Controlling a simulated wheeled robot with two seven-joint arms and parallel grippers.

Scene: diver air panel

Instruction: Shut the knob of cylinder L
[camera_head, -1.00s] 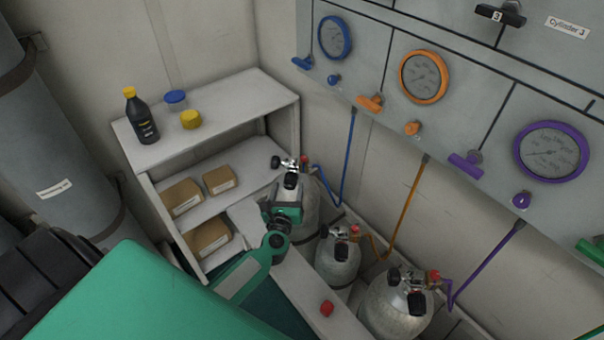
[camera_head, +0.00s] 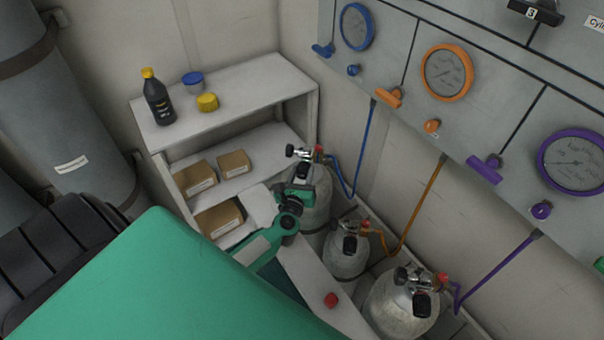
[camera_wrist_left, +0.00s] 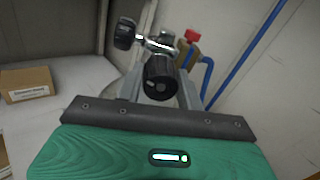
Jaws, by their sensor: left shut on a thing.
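Cylinder L appears to be the leftmost grey cylinder (camera_head: 318,212), the one with the blue hose, standing beside the shelf. Its valve has a black knob (camera_wrist_left: 160,80) facing my wrist camera and a second black knob (camera_wrist_left: 125,33) out to the left side. My left gripper (camera_head: 302,181) is at the front knob, with its two grey fingers on either side of it in the left wrist view (camera_wrist_left: 160,90). It is shut on this front knob. The green gripper body hides part of the cylinder in the head view. My right gripper is not in view.
Two more cylinders, middle (camera_head: 348,262) and right (camera_head: 400,305), stand close by with orange and purple hoses. The shelf (camera_head: 240,85) holds a black bottle (camera_head: 157,100) and boxes. A gauge panel (camera_head: 450,115) is on the right wall.

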